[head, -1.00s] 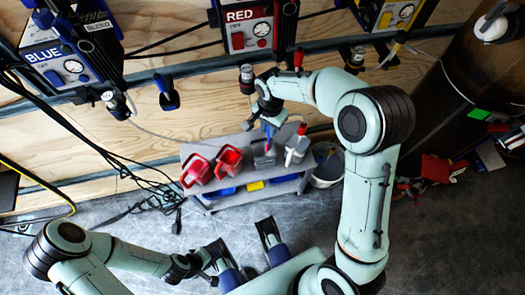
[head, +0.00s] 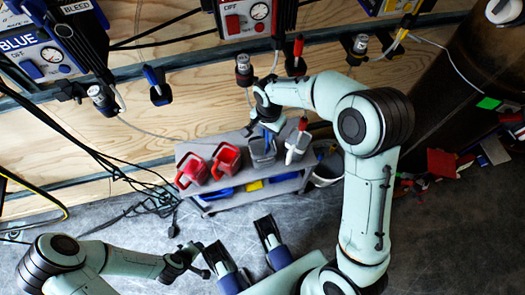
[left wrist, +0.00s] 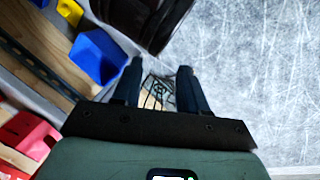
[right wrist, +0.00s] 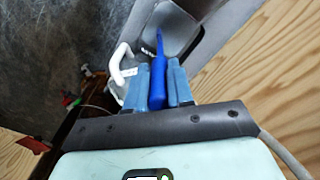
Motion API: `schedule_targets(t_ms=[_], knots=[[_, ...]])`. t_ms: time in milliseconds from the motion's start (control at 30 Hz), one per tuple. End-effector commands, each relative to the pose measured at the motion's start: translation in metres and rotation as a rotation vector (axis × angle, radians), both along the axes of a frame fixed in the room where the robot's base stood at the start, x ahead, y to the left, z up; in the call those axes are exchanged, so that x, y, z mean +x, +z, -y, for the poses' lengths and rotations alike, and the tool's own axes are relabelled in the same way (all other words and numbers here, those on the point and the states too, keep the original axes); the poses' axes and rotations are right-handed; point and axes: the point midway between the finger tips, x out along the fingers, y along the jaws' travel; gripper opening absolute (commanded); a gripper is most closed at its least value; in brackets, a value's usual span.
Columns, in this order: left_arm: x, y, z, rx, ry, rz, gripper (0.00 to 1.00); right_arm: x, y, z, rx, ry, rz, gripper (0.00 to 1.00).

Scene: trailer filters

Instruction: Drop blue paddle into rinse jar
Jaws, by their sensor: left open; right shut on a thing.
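The blue paddle (right wrist: 158,78) is in my right gripper (right wrist: 166,84), its handle between the blue fingers and its thin end pointing over a grey jar. The gripper (head: 264,122) hangs over the back of the cart, just above the open grey container (head: 263,152), which looks like the rinse jar. That jar also shows in the right wrist view (right wrist: 178,28). I cannot tell whether the paddle's lower end is inside it. My left gripper (left wrist: 160,88) is open and empty, away from the jar, with floor and cart edge around it.
Blue bins (left wrist: 97,56) sit lower. Another blue-handled tool (head: 155,85) hangs on the wall. Cables (head: 150,190) lie at left.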

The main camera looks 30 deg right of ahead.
Motion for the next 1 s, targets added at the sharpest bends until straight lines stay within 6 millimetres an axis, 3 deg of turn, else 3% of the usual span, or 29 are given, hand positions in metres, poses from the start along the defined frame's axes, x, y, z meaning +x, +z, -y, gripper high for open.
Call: schedule_targets(t_ms=[67, 100, 167, 200, 533, 800, 1000], knots=[[0.000, 0.000, 0.000, 0.000, 0.000, 0.000, 0.43, 0.000, 0.000, 0.000, 0.000, 0.000, 0.000, 0.00], [0.000, 0.000, 0.000, 0.000, 0.000, 0.000, 0.43, 0.000, 0.000, 0.000, 0.000, 0.000, 0.000, 0.28], [0.000, 0.000, 0.000, 0.000, 0.000, -0.001, 0.43, 0.000, 0.000, 0.000, 0.000, 0.000, 0.000, 0.48], [0.000, 0.000, 0.000, 0.000, 0.000, -0.001, 0.43, 0.000, 0.000, 0.000, 0.000, 0.000, 0.000, 0.51], [-0.002, 0.002, 0.001, -0.003, -0.003, -0.006, 0.43, 0.000, 0.005, 0.000, 0.000, 0.000, 0.002, 0.51], [-0.021, 0.017, 0.011, -0.027, -0.023, -0.054, 0.43, 0.001, 0.050, 0.000, 0.000, 0.001, 0.004, 0.51], [-0.031, 0.024, 0.016, -0.041, -0.035, -0.083, 0.43, 0.000, 0.072, 0.000, 0.000, 0.000, 0.002, 0.51]])
